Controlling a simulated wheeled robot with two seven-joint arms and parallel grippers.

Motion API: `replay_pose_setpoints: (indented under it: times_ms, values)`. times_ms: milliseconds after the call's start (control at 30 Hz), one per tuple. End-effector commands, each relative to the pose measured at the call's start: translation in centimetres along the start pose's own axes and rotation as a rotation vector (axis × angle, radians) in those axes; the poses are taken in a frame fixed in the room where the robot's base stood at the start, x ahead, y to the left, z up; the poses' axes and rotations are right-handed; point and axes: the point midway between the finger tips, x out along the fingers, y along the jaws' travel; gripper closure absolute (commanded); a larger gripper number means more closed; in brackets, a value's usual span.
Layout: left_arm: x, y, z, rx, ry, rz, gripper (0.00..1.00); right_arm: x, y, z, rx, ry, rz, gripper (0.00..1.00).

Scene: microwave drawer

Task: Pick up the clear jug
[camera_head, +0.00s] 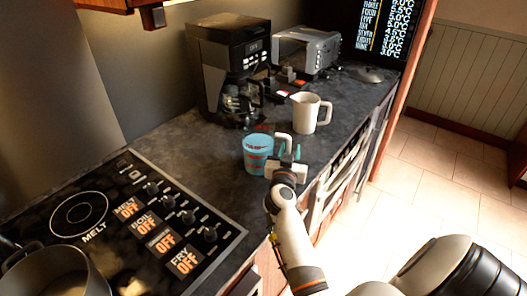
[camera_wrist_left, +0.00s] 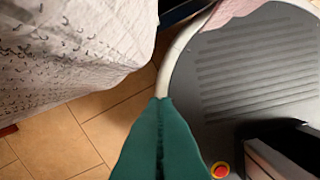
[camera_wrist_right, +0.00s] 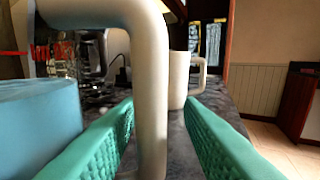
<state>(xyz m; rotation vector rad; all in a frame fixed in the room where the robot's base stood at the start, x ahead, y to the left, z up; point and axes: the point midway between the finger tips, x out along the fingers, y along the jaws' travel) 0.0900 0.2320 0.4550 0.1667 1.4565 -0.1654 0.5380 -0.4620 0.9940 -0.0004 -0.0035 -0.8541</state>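The clear jug (camera_head: 257,157) stands on the dark counter, with light blue contents, red markings and a white handle (camera_head: 283,144). In the right wrist view its see-through wall and blue contents (camera_wrist_right: 38,125) are at the left, and the pale handle (camera_wrist_right: 151,90) passes upright between my fingers. My right gripper (camera_head: 288,163) is open around the handle, with green fingers on either side. Whether a finger touches it I cannot tell. My left gripper (camera_wrist_left: 161,105) shows only in its wrist view, shut and empty, above the floor. It is outside the head view.
A white jug (camera_head: 305,113) stands behind the clear jug. A coffee maker (camera_head: 222,60) and a toaster (camera_head: 310,50) stand along the wall. A stove (camera_head: 110,215) with a pot (camera_head: 55,272) is at the left. The counter left of the clear jug is bare.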

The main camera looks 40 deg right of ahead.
Motion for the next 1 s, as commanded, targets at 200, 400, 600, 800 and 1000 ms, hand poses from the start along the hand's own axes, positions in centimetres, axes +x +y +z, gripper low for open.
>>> replay_pose_setpoints:
  times_ms: [200,400,600,800,1000]
  values:
    - [-0.1,0.2,-2.2,0.003,0.033,0.002,1.00,0.0,0.0,0.0,0.000,0.000,0.000,1.00]
    - [0.0,0.3,-1.5,0.003,0.022,0.004,1.00,0.0,0.0,-0.2,-0.001,0.003,0.000,1.00]
    - [0.0,0.4,-0.4,0.002,0.006,0.005,1.00,-0.1,0.0,-0.3,-0.002,0.005,-0.001,1.00]
    - [0.0,0.4,-0.4,0.002,0.005,0.005,1.00,-0.1,0.0,-0.4,-0.003,0.007,-0.001,1.00]
    - [0.0,0.2,-0.5,0.000,0.007,0.003,1.00,-0.1,0.0,-0.5,-0.004,0.009,-0.001,1.00]
